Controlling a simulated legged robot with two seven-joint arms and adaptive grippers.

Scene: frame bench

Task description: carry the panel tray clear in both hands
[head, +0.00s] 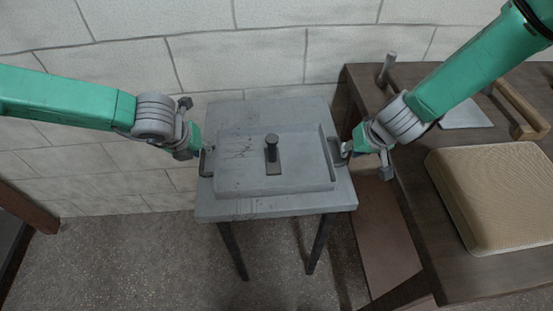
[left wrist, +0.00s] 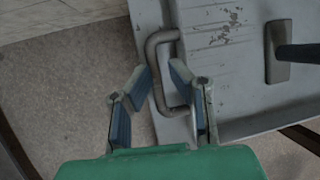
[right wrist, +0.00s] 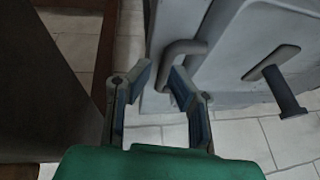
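The panel tray (head: 235,165) is a grey, scuffed flat tray with a dark upright peg (head: 271,150) at its middle. It lies on a small grey table (head: 275,208). It has a bar handle at each side. My left gripper (head: 196,150) is open at the left handle (left wrist: 160,72); in the left wrist view its fingertips (left wrist: 160,76) stand on either side of the bar. My right gripper (head: 357,150) is open at the right handle (right wrist: 178,48); in the right wrist view its fingertips (right wrist: 158,78) are apart near the bar's end. I cannot tell whether either touches.
A dark wooden bench (head: 412,165) stands close on the right, beside my right gripper. It bears a tan woven block (head: 495,195), a wooden-handled tool (head: 522,112) and a grey plate (head: 465,112). A block wall (head: 215,55) is behind. The floor (head: 130,255) at front left is clear.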

